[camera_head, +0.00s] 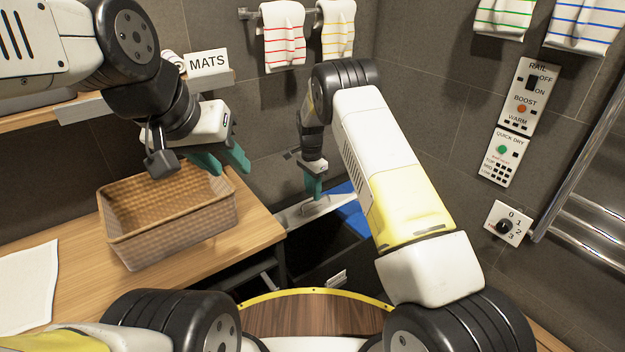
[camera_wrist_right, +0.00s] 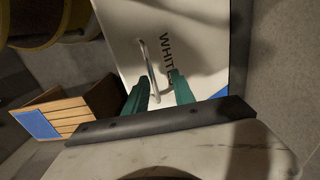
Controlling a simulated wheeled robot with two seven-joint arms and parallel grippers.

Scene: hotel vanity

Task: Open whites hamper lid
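The whites hamper lid (camera_wrist_right: 197,45) is a pale panel with dark "WHITE" lettering, partly cut off, in the right wrist view. A bent metal handle (camera_wrist_right: 150,70) stands on it. My right gripper (camera_wrist_right: 160,85) has its green fingers apart, with the handle's lower end between them; I cannot tell whether they touch it. In the head view my right gripper (camera_head: 314,186) points down over a pale strip (camera_head: 318,211) behind the counter's right end. My left gripper (camera_head: 222,161) is open and empty above the basket's right end.
A woven basket (camera_head: 170,237) stands on the wooden counter (camera_head: 82,270), beside a white cloth (camera_head: 28,285). Something blue (camera_head: 352,208) lies behind the dark bin area. Wall controls (camera_head: 528,95) and a towel rail (camera_head: 585,150) are at right.

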